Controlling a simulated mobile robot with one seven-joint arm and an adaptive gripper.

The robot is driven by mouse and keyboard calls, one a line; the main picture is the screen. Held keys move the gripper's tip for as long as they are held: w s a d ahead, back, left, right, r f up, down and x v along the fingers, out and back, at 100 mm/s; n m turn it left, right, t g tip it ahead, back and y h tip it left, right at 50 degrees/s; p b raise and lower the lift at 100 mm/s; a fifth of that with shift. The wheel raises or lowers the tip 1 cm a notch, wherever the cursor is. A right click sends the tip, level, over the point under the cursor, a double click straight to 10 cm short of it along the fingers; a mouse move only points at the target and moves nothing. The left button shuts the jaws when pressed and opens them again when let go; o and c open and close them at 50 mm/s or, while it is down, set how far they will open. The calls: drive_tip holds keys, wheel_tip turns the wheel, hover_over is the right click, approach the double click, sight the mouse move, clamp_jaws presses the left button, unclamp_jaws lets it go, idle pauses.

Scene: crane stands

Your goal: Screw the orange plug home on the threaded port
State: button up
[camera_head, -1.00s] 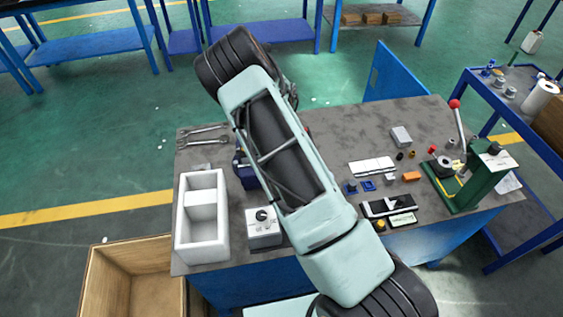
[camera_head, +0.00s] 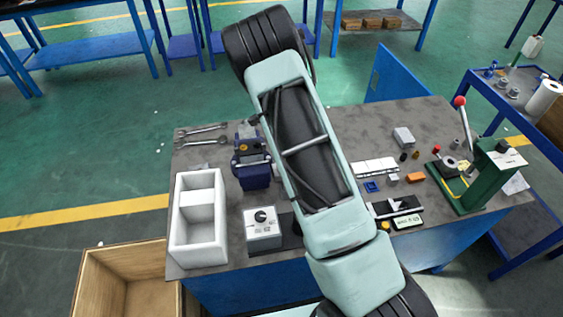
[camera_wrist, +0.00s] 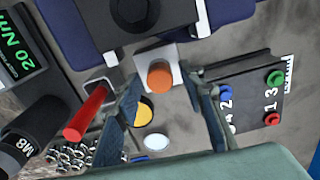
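The orange plug (camera_wrist: 160,76) shows as a round orange top on a light grey square block (camera_wrist: 148,54) in the wrist view. The block sits against a dark blue vise (camera_wrist: 200,30). The port's thread is hidden, and I cannot tell how deep the plug sits. My gripper (camera_wrist: 168,90) is open, its two fingers wide apart on either side of the plug in the picture; no contact shows. In the head view the blue vise (camera_head: 252,172) stands left of my arm, with a small orange spot (camera_head: 243,148) on it. My gripper is hidden there.
In the wrist view a black box with coloured, numbered terminals (camera_wrist: 240,88) lies to the right. A red handle (camera_wrist: 86,114) and a green-lit display (camera_wrist: 18,52) are at left. A white foam tray (camera_head: 198,245) and a green press (camera_head: 488,178) stand on the bench.

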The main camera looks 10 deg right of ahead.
drive_tip(key=shift+n, duration=0.7)
drive_tip(key=n+b, duration=0.2)
drive_tip(key=n, duration=0.2)
drive_tip(key=shift+f, duration=0.1)
drive_tip(key=shift+n, duration=0.6)
clamp_jaws()
drive_tip(key=m, duration=0.5)
drive_tip(key=shift+p, duration=0.4)
